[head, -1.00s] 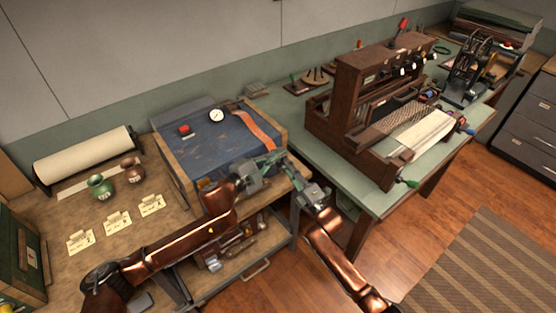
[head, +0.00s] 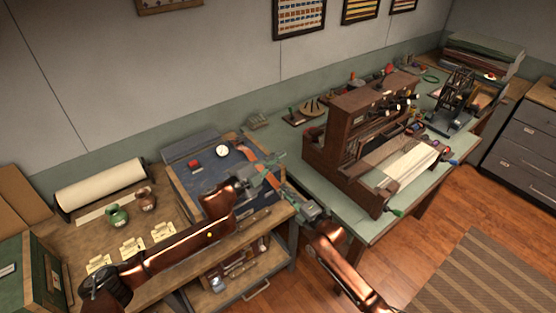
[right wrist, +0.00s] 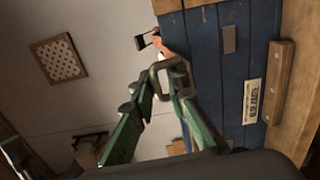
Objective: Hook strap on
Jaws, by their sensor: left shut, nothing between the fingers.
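My left gripper (head: 276,160) is shut and empty above the chest's right front. My right gripper (head: 296,200) is just right of the chest's front corner. In the right wrist view its green fingers (right wrist: 160,84) close on a grey metal loop (right wrist: 157,70), with a bit of orange strap (right wrist: 163,43) behind it. The strap's hook point is not clear.
A wooden loom (head: 365,135) is on the green table right. Floor in front is free.

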